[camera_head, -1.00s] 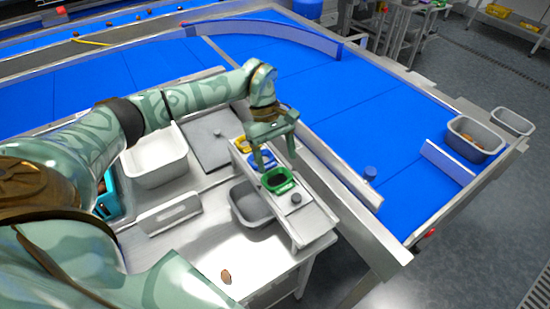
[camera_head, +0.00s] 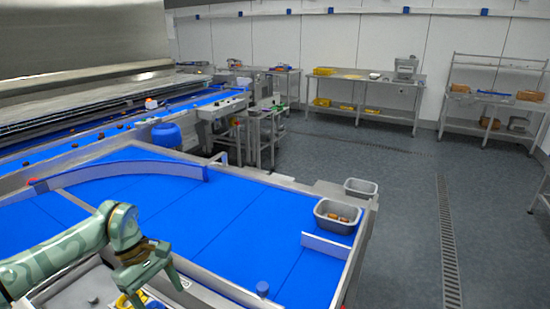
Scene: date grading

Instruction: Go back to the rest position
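My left gripper (camera_head: 157,294) is at the lower left, at the end of my pale green patterned arm. Its two fingers are spread apart and point down, with nothing seen between them. It hangs over the small stand beside the blue belt. A yellow cup (camera_head: 123,301) shows just left of the fingers, partly hidden and cut by the lower edge. My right gripper is not in view.
The blue belt (camera_head: 230,215) has raised guides and a small blue knob (camera_head: 262,288). A grey bin (camera_head: 338,216) with brown items stands at its far right corner, next to an empty-looking grey bin (camera_head: 360,188). Open grey floor (camera_head: 400,230) lies to the right.

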